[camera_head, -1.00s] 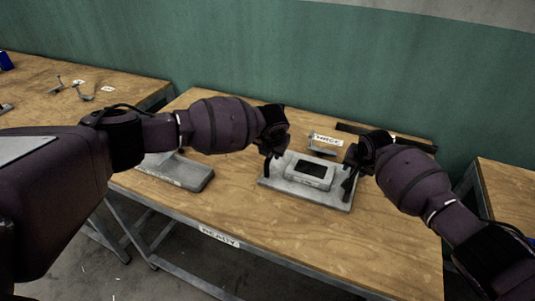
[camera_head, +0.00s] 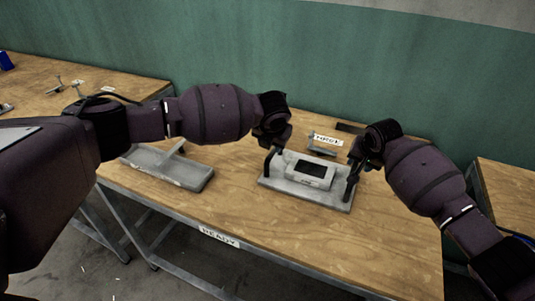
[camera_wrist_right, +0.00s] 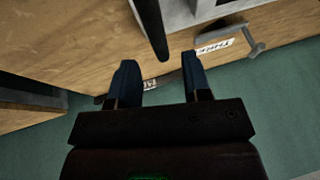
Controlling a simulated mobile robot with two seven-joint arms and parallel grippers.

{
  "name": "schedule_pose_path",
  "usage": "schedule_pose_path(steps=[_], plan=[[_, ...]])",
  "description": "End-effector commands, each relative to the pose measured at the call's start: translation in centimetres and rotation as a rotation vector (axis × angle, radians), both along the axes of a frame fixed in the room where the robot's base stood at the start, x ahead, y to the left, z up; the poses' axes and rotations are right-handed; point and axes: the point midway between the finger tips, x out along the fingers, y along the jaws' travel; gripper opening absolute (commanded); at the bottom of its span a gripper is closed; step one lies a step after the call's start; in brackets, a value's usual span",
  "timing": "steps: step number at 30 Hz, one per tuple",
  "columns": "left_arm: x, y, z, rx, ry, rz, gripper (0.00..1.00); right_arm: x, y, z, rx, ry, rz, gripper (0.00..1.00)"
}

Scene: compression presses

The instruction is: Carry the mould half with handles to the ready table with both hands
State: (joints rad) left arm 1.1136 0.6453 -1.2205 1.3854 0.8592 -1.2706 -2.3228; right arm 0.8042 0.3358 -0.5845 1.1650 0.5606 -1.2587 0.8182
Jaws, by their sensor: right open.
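The mould half with handles (camera_head: 290,188) is a grey plate with a raised grey block and a dark recess. It lies flat on the ready table (camera_head: 275,235). Its black left handle (camera_head: 268,162) and right handle (camera_head: 350,186) stand upright at its ends. My right gripper (camera_head: 361,164) is above and behind the right handle. In the right wrist view my right gripper (camera_wrist_right: 159,65) is open and empty, with the black handle (camera_wrist_right: 149,25) just beyond its fingertips. My left gripper (camera_head: 273,143) is above the left handle; its fingers are too dark to judge.
A grey tray-like part (camera_head: 165,170) lies on the left of the table. A card reading THREE (camera_head: 327,140) and a small grey part are behind the mould half. Other tables stand left (camera_head: 40,100) and right (camera_head: 508,193). The front right of the table is clear.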

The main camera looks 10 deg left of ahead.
Motion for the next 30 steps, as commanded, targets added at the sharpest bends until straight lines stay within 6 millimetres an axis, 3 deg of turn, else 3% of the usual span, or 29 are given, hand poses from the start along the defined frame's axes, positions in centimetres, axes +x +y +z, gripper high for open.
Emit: schedule_pose_path(steps=[13, 30], plan=[[0.0, 0.0, 0.0, 0.000, 0.000, 0.000, 0.44, -2.5, -0.7, 5.5, 0.001, -0.001, -0.001, 0.44], [0.0, 0.0, 0.0, 0.000, 0.000, 0.000, 0.44, -2.8, -0.8, 6.3, 0.000, 0.000, -0.001, 0.44]])
